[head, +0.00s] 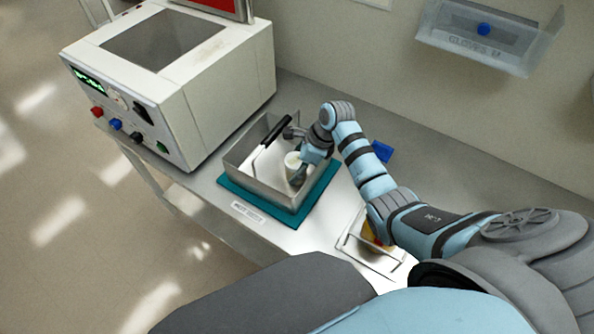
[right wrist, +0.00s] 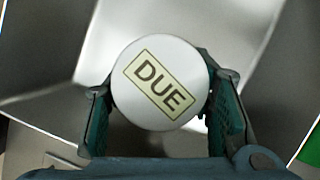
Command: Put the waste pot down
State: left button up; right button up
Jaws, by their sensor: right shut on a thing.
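The waste pot (head: 292,160) is a small white round pot inside a square metal tray (head: 233,157) on the bench. In the right wrist view its white top (right wrist: 160,84) carries a yellowish label reading "DUE". My right gripper (head: 300,168) is shut on the pot, with its dark pads on both sides of it, also in the right wrist view (right wrist: 163,115). The pot's underside is hidden, so I cannot tell whether it touches the tray floor. My left gripper is not in view.
A black-handled tool (head: 277,133) leans in the tray, which sits on a teal mat (head: 290,222). A white instrument box (head: 215,95) stands left. A wire holder (head: 372,258) with something yellow lies to the right. A clear glove holder (head: 490,40) hangs on the wall.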

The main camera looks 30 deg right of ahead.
jog(key=shift+f, duration=0.35)
jog(key=shift+f, duration=0.1)
jog(key=o, duration=1.3)
jog(key=p+v, duration=0.4)
jog(key=v, duration=0.8)
jog(key=shift+w+d, duration=0.1)
